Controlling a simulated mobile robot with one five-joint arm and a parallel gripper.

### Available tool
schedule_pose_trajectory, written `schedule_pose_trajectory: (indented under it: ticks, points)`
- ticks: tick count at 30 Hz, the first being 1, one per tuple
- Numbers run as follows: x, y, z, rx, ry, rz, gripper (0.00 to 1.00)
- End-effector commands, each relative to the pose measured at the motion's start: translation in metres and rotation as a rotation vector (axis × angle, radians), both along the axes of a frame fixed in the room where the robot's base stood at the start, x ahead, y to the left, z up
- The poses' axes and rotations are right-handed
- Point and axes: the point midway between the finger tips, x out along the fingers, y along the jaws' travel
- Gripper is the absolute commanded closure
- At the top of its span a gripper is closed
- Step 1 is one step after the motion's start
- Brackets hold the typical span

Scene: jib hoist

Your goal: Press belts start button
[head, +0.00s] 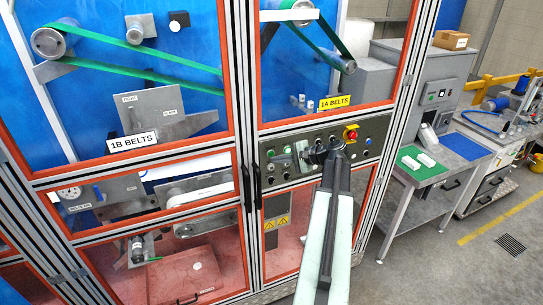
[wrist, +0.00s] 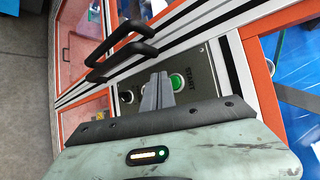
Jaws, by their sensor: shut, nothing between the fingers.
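The control panel (head: 378,128) is on the front of the orange-edged machine, with several buttons and a red knob (head: 350,133). In the wrist view, a green round button (wrist: 177,83) labelled START is on the dark panel. My gripper (wrist: 157,77) is shut and empty, with its fingertips just left of the green button in that view. I cannot tell whether they touch the panel. In the head view, my gripper (head: 325,148) is in front of the panel and hides part of it.
Black door handles (wrist: 120,45) stick out beside the panel in the wrist view. Signs read 1A BELTS (head: 334,102) and 1B BELTS (head: 132,141). A workbench (head: 420,180) with green and blue mats stands at right. Open floor (head: 470,265) lies at lower right.

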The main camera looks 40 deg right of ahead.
Motion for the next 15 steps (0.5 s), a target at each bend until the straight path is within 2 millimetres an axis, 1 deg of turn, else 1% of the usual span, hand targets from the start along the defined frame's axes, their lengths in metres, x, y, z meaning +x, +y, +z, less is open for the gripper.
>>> schedule_pose_trajectory:
  ticks: [8, 15]
  points:
    - [0.0001, -0.0003, 0.0, 0.0, 0.0, 0.0, 1.0]
    - [0.0072, -0.0036, 0.0002, 0.0, 0.0, 0.0, 1.0]
